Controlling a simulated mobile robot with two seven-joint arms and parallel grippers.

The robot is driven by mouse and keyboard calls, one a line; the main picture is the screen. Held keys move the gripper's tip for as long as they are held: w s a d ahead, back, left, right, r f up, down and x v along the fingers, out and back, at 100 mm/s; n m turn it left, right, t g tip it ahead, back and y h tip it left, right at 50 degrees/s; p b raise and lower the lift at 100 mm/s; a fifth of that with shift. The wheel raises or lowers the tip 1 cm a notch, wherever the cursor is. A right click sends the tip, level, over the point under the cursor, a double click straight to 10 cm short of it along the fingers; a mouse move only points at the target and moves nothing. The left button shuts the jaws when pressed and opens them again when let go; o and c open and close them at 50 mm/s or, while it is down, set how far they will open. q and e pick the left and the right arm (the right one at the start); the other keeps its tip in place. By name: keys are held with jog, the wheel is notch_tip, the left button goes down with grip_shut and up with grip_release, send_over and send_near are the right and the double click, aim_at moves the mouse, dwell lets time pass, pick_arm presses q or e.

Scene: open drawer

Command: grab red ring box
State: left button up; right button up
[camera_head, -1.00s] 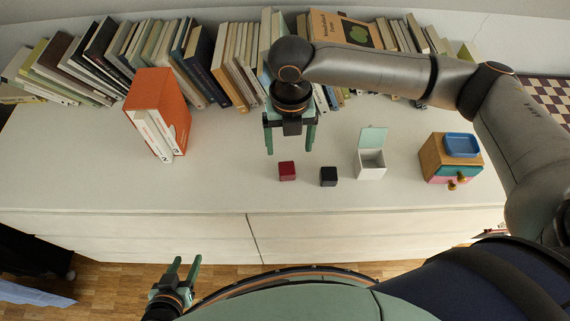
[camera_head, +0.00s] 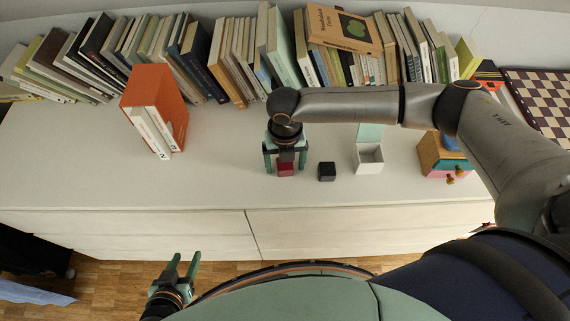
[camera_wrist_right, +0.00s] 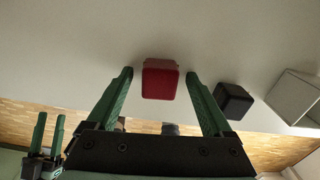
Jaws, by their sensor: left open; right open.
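The red ring box (camera_head: 285,169) sits on the white dresser top, left of a black box. In the right wrist view the red box (camera_wrist_right: 160,79) lies between the fingertips, with a gap on each side. My right gripper (camera_head: 285,168) points down over the red box, its green fingers open on either side of it. The right gripper (camera_wrist_right: 160,77) is also open in the wrist view. My left gripper (camera_head: 183,262) is open and empty in front of the dresser, far from the box.
A small black box (camera_head: 327,172) stands close to the right of the red one. Beyond it are an open white box (camera_head: 369,160) and a small coloured drawer unit (camera_head: 437,160). An orange slipcase (camera_head: 158,95) stands at left. A row of books lines the back.

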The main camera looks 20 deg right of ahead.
grip_shut()
dwell(0.7)
